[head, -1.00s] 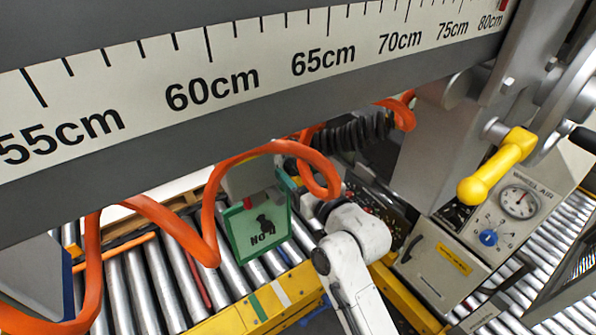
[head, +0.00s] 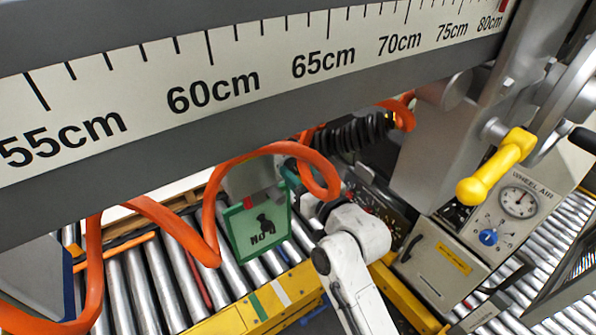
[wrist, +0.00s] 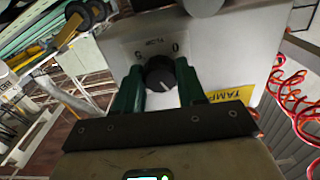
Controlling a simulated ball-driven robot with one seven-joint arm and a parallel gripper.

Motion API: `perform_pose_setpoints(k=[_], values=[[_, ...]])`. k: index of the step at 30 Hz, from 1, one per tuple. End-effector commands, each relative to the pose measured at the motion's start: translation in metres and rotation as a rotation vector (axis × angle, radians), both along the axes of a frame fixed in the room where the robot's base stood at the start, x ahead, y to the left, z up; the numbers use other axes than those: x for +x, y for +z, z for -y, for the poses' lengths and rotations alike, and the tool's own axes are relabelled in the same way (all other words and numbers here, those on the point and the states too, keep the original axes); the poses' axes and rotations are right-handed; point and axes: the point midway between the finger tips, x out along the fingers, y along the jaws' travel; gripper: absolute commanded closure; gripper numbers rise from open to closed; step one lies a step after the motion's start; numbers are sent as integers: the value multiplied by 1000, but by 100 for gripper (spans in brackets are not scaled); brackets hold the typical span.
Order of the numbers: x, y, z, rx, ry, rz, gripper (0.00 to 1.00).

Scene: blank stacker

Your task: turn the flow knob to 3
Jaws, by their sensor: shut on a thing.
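In the wrist view, a round black knob (wrist: 159,73) with a white pointer line sits on a pale grey panel (wrist: 205,45). My gripper (wrist: 160,84) has its two green fingers on either side of the knob, shut on it. The panel's print shows upside down: a small word above the knob, a 5 (wrist: 138,54) to the upper left and a 0 (wrist: 176,48) to the upper right. The pointer line slants toward the lower right of the picture. Other dial figures are hidden or too small to read. In the head view I cannot make out this knob.
A yellow label (wrist: 232,94) is right of the fingers, and red coiled hose (wrist: 295,100) hangs further right. In the head view, an orange hose (head: 210,215), a green sign (head: 260,226) and a yellow-handled lever (head: 497,168) surround my white arm. A separate blue knob (head: 488,237) sits on the wheel-air panel.

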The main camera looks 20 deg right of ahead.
Motion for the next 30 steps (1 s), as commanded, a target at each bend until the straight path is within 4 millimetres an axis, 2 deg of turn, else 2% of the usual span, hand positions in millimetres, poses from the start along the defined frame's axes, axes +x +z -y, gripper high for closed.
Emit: perform_pose_setpoints(k=[8,21,30], values=[[0,2,-1,153,1,-31,91],[0,4,-1,547,0,-109,91],[0,3,-1,760,0,-151,91]])
